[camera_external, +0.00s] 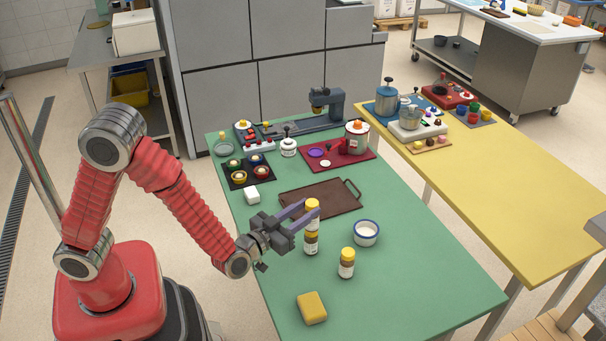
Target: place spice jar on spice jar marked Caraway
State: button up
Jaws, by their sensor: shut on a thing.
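My gripper (311,210) is shut on a spice jar (312,204) with a yellow cap, held upright over the green table. A second spice jar (311,243) stands upright directly below it, in line with the held one. I cannot tell whether the two touch. A third spice jar (347,263) with a yellow cap and a pale label stands apart, to the right and nearer the front. The labels are too small to read, so I cannot tell which jar is marked Caraway. The fingers partly hide the held jar.
A white bowl with a blue rim (366,233) stands right of the jars, and a yellow sponge-like block (312,307) lies in front. A brown tray (321,199) lies behind. The right front of the green table (430,290) is clear.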

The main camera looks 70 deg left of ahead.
dwell(0.3)
jog(key=o, duration=1.2)
jog(key=shift+s, duration=0.1)
jog(key=v, duration=1.2)
